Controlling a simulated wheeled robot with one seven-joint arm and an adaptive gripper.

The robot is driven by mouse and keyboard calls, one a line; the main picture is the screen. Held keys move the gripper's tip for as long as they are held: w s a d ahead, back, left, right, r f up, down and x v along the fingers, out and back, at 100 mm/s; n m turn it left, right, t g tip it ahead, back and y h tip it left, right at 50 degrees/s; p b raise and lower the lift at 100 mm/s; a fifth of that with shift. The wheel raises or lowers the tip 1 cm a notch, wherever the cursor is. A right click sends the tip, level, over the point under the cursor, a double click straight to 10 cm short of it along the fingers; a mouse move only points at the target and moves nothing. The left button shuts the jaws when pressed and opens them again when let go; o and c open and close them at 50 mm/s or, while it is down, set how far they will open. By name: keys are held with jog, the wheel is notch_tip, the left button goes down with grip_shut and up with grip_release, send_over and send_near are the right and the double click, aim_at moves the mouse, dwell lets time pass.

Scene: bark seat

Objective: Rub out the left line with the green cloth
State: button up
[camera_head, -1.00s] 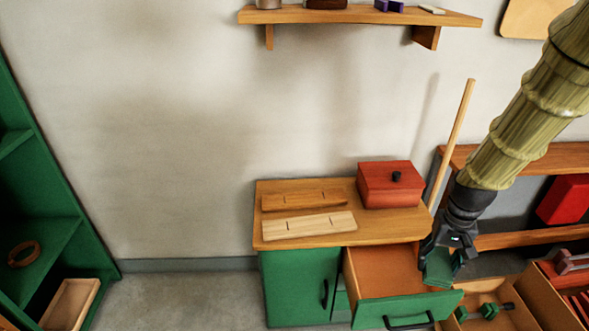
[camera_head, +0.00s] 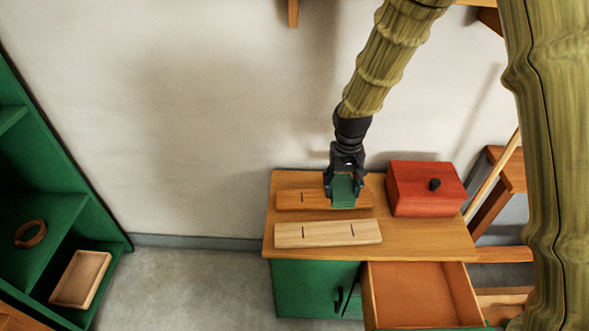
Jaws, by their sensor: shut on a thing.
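My gripper (camera_head: 344,176) is shut on the green cloth (camera_head: 343,193), a folded block hanging between its fingers. It is over the right half of the darker orange-brown board (camera_head: 286,200) at the back of the cabinet top. Whether the cloth touches this board I cannot tell. A dark line (camera_head: 302,198) shows on this board, left of the gripper; the board around the cloth is partly hidden. The paler board (camera_head: 328,236) lies in front, with a left line (camera_head: 303,232) and a right line (camera_head: 352,230), both clear of the cloth.
A red box with a dark knob (camera_head: 426,189) stands right of the boards on the wooden cabinet top (camera_head: 420,241). The open drawer (camera_head: 421,295) below looks empty. A green shelf unit (camera_head: 52,226) stands far left, with clear floor between.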

jog(key=p, duration=0.3)
send_near(302, 195)
jog(key=s, duration=0.3)
jog(key=shift+w+d+b, duration=0.1)
jog(key=shift+w+b, duration=0.05)
jog(key=shift+b, duration=0.15)
jog(key=shift+f+b, duration=2.25)
jog(key=shift+f, duration=0.55)
jog(key=shift+f, duration=0.6)
jog(key=shift+w, duration=0.1)
jog(key=shift+w+p, duration=0.65)
jog(key=shift+w, duration=0.7)
jog(key=shift+s+r, duration=0.1)
jog(key=shift+s, duration=0.05)
